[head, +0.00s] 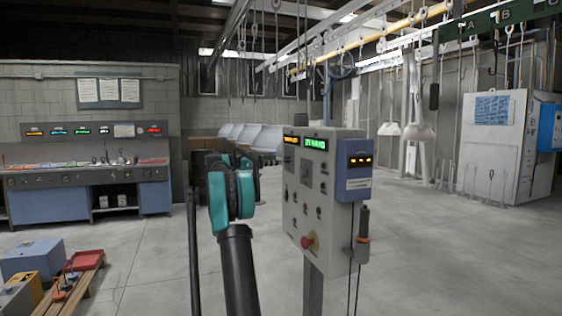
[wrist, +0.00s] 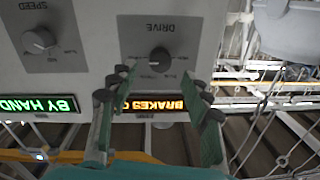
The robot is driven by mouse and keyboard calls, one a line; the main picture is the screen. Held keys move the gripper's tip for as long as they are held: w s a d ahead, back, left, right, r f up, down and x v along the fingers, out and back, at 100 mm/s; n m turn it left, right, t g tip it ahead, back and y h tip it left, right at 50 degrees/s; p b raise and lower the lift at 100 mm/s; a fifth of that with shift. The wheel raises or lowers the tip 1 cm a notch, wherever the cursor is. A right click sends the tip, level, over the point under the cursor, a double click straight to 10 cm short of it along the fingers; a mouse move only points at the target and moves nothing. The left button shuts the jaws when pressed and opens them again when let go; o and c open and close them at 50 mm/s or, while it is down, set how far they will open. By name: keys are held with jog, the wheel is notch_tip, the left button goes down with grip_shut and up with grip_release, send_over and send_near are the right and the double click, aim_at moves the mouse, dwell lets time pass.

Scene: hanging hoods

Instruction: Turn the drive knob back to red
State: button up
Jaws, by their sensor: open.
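The drive knob (wrist: 159,60) is a small dark round knob under the word DRIVE on the grey control panel (wrist: 100,15). The wrist view shows the panel upside down. My gripper (wrist: 158,78) is open, with one green finger on each side of the orange display. The knob appears just beyond the gap between the fingertips, apparently not held. I cannot tell how far the tips are from the panel. In the head view the control box (head: 323,200) stands right of my arm.
A grey SPEED knob (wrist: 38,41) and a green BY HAND display (wrist: 38,104) are beside the drive knob. A red mushroom button (head: 309,241) sticks out low on the box. A handheld pendant (head: 363,225) hangs on its right side. Open floor (head: 430,260) lies right.

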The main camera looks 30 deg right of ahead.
aim_at(287, 159)
jog(key=shift+s+d, duration=0.2)
jog(key=shift+d, duration=0.8)
jog(key=shift+s+d, duration=0.2)
jog(key=shift+d, duration=0.8)
jog(key=shift+c, duration=0.2)
grip_shut()
